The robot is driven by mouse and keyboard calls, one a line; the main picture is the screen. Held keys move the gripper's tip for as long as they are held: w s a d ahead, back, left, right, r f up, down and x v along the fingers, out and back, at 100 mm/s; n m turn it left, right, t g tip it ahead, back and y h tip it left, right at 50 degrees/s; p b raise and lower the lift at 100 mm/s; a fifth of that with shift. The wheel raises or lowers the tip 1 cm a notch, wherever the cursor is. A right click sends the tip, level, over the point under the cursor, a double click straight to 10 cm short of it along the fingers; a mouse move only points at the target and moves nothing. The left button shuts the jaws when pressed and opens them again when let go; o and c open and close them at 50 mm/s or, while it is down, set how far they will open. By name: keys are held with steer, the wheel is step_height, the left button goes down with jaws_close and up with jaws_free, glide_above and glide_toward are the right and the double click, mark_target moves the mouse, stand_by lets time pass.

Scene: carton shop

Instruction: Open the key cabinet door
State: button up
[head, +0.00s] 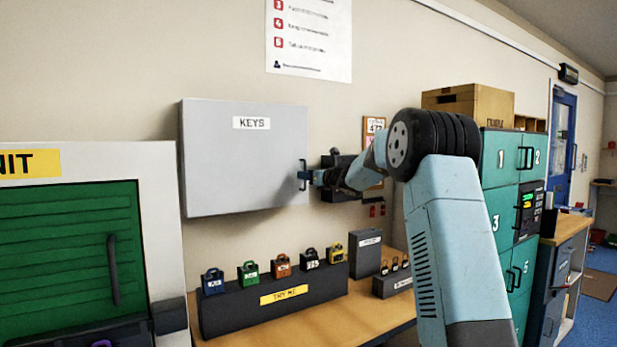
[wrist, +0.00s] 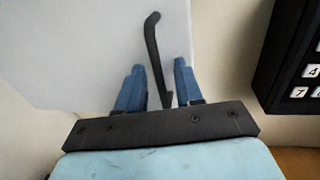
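The grey key cabinet (head: 240,165), labelled KEYS, hangs on the wall in the head view, and its door looks shut. Its dark upright handle (head: 302,175) is at the door's right edge. My gripper (head: 311,177) is at this handle, coming from the right. In the wrist view the handle (wrist: 154,45) stands between the two blue fingers of my gripper (wrist: 159,64). The fingers are apart, with a visible gap on each side of the handle. The wrist view cannot tell how deep the handle sits between them.
A dark keypad box (wrist: 290,60) is on the wall just right of the cabinet. Below, a wooden bench (head: 325,318) carries a dark TRY ME stand (head: 235,308) with several coloured padlocks. Teal lockers (head: 497,190) stand to the right. A green shutter unit (head: 60,240) is at left.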

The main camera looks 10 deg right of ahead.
jaws_close()
steer(key=shift+d, duration=0.1)
stand_by(1.2)
